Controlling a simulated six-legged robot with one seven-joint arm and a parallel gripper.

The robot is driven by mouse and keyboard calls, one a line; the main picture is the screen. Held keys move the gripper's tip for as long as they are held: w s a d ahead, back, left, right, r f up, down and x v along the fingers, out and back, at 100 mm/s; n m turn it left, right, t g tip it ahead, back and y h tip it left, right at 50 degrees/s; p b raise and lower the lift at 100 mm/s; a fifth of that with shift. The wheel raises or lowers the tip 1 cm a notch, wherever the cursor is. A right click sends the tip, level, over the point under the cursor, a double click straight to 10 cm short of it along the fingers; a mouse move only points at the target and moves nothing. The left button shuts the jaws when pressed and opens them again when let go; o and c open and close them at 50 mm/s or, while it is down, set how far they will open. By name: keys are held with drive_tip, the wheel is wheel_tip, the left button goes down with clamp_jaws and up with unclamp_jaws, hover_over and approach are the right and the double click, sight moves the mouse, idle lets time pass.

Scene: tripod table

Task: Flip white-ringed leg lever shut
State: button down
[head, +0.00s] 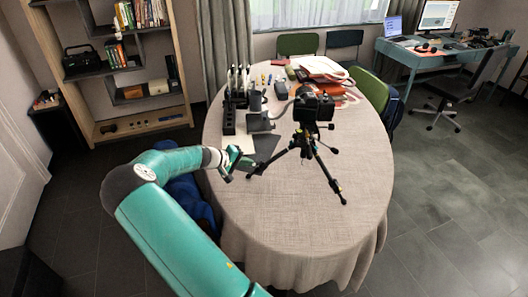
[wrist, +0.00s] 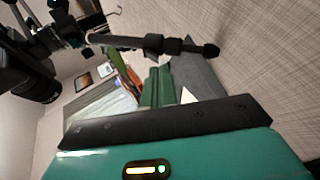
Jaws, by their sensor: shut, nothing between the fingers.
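A black tripod (head: 306,140) with a camera (head: 314,104) on top stands on the round table (head: 300,225). One leg points left toward my gripper (head: 248,165), and another reaches toward the front right. In the wrist view, a dark tripod leg (wrist: 125,42) crosses the top, with a dark block-like part (wrist: 153,44) along it and a foot at its right end. My gripper's green fingers (wrist: 158,86) are together and empty, below the leg in that picture. They appear apart from it.
Papers and folders (head: 322,70) are piled at the back. The table's front and right are clear.

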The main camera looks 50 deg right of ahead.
drive_tip(key=shift+f+g+h, duration=0.4)
drive_tip(key=shift+g+h, duration=0.1)
drive_tip(key=shift+h, duration=0.1)
drive_tip(key=shift+s, duration=0.1)
drive_tip(key=shift+d, duration=0.1)
drive_tip(key=shift+s+d, duration=0.45)
drive_tip(key=shift+s, duration=0.05)
drive_tip(key=v, duration=1.3)
drive_tip(key=shift+a+r, duration=0.25)
drive_tip(key=shift+a, duration=0.05)
